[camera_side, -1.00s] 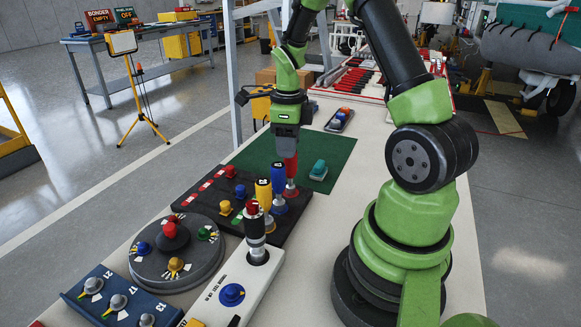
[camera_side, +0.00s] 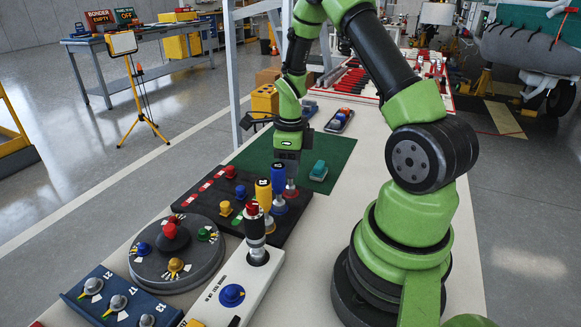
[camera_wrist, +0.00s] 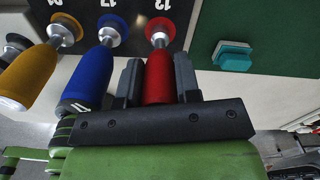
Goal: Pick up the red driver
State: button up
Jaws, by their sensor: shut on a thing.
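The red driver (camera_wrist: 158,80) stands with its metal shank at a red-ringed socket of the dark rack (camera_side: 226,205). In the wrist view its red handle is between the two fingers of my gripper (camera_wrist: 157,62), which are shut on it. In the side view my gripper (camera_side: 287,170) points down over the driver and hides most of its handle. Only the lower part of the red driver (camera_side: 291,189) shows below the fingers, still at the rack.
A blue driver (camera_wrist: 88,80) and a yellow driver (camera_wrist: 28,76) stand close beside the red one. A teal block (camera_side: 319,171) lies on the green mat (camera_side: 338,152) to the right. A round turntable (camera_side: 178,270) and a white stand with a black-and-silver driver (camera_side: 256,238) are nearer the camera.

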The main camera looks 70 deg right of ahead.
notch_tip(320, 180, up, 8)
jog(key=shift+r, duration=0.1)
jog(key=shift+w+a+r+n, duration=0.3)
jog(key=shift+w+a+r, duration=0.2)
jog(key=shift+r, duration=0.25)
jog(key=w+a+f+n, duration=0.1)
jog(key=w+a+n, duration=0.25)
jog(key=a, duration=0.45)
jog(key=w+a+n, duration=0.2)
jog(key=a+n, duration=0.3)
jog(key=a, duration=0.3)
jog(key=w+a+f+n, duration=0.1)
jog(key=w+a+n, duration=0.25)
jog(key=a, duration=0.45)
jog(key=shift+s+a+f+n, duration=0.6)
jog(key=shift+a+f+n, duration=0.35)
jog(key=shift+a, duration=1.1)
jog(key=shift+s+a+f+n, duration=0.65)
jog(key=shift+a+n, duration=0.4)
jog(key=shift+a, duration=1)
jog(key=shift+s+a+f+n, duration=0.5)
jog(key=shift+a+f+n, duration=0.45)
jog(key=shift+a, duration=1.1)
jog(key=shift+f, duration=0.95)
